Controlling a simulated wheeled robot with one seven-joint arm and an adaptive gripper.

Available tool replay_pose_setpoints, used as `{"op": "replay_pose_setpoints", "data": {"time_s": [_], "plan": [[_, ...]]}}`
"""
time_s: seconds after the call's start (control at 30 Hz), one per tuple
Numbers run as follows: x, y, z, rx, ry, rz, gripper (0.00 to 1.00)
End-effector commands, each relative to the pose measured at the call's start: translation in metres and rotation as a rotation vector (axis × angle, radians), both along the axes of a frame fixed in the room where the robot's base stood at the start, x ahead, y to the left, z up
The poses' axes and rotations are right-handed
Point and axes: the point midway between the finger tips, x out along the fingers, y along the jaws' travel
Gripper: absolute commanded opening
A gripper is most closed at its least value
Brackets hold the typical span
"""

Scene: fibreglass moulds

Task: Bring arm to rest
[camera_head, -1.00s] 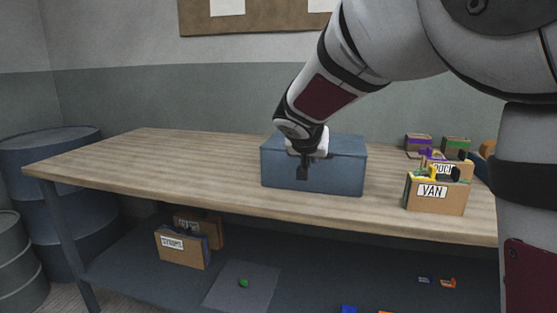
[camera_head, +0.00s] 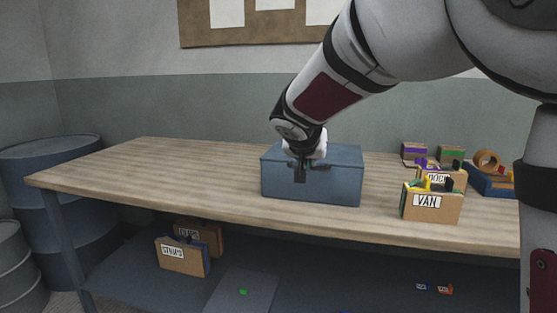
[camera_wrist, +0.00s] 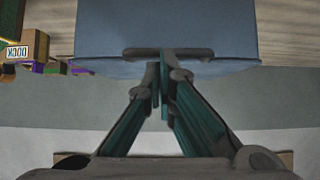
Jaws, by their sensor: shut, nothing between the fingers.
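My gripper (camera_head: 300,173) is in front of the blue-grey box (camera_head: 335,185) on the wooden table, with its fingers pointing down. The wrist view shows the gripper (camera_wrist: 163,80) with its two fingers together and nothing between them. The fingertips overlap a dark handle (camera_wrist: 140,53) on the box (camera_wrist: 165,25) in that view; I cannot tell whether they touch it. My arm reaches in from the upper right. The box looks closed.
The wooden table (camera_head: 130,170) is clear at its left. A cardboard box marked VAN (camera_head: 430,210) and several small boxes stand at its right. A lower shelf holds cardboard boxes (camera_head: 182,258). Blue barrels (camera_head: 60,175) stand at the left.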

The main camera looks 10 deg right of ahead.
Motion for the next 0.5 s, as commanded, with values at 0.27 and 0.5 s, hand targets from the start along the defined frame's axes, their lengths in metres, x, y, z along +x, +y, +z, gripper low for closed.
{"op": "replay_pose_setpoints", "data": {"time_s": [0.27, 0.5], "plan": [[-0.041, 0.018, -0.030, 0.001, 0.001, 0.004, 0.00], [-0.062, 0.025, -0.042, 0.001, 0.001, -0.001, 0.00]]}}
